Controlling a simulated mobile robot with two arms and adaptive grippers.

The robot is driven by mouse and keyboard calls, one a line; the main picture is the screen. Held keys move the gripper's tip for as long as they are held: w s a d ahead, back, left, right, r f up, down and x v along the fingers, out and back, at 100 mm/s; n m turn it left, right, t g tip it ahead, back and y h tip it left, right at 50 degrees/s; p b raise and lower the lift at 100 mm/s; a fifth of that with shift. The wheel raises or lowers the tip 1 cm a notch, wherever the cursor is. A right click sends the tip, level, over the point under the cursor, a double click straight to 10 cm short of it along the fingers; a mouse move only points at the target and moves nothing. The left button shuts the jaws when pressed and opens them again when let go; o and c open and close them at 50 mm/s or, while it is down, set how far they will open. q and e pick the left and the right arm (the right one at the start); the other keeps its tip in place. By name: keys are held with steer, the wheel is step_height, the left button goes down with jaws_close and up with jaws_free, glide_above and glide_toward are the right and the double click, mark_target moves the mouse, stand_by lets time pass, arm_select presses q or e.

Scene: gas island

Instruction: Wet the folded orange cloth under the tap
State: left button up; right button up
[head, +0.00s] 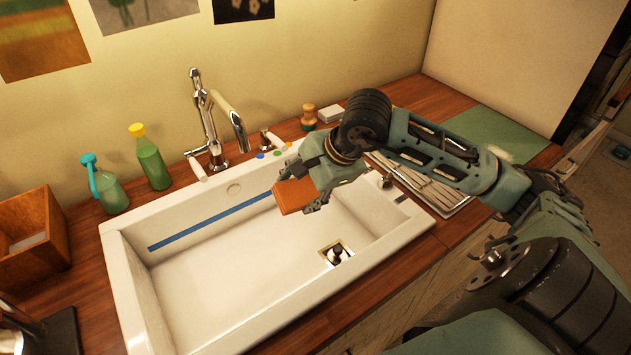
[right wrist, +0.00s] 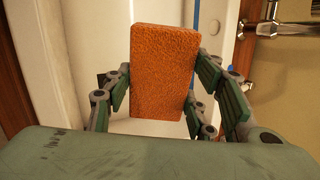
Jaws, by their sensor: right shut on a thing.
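The folded orange cloth (head: 294,196) is a thick rectangular block held over the right part of the white sink. My right gripper (head: 299,193) is shut on it. In the right wrist view the cloth (right wrist: 163,72) sits between the two fingers (right wrist: 165,85), one at each side. The chrome tap (head: 208,120) stands behind the sink, its spout angled down to the right. The cloth is to the right of the spout and lower in the picture, apart from it. I cannot make out any water stream. My left gripper is not in view.
The white sink (head: 215,300) has a drain (head: 337,253) and a blue stripe on its back wall. Green bottles (head: 152,160) stand behind it at left, with a wooden box (head: 32,236) farther left. A wooden brush (head: 309,117) stands at the back right. The left basin is clear.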

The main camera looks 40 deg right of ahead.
mark_target(291, 179)
steer(key=w, duration=0.1)
steer(key=w+a+p, duration=0.1)
steer(key=w+p, duration=0.1)
steer(key=w, duration=0.1)
steer(key=shift+a+f, duration=0.3)
arm_select(q)
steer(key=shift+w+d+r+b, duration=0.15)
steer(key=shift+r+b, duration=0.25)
steer(key=shift+b, duration=0.45)
arm_select(e)
steer(key=shift+w+a+f, duration=0.2)
steer(key=shift+w+a, duration=0.05)
steer(key=shift+w, duration=0.4)
steer(key=shift+w+a+f, duration=0.15)
steer(key=shift+w+a, duration=0.05)
steer(key=shift+w, duration=0.5)
steer(key=shift+w+a+f, duration=0.2)
steer(key=shift+w+a, duration=0.05)
steer(key=shift+w, duration=0.4)
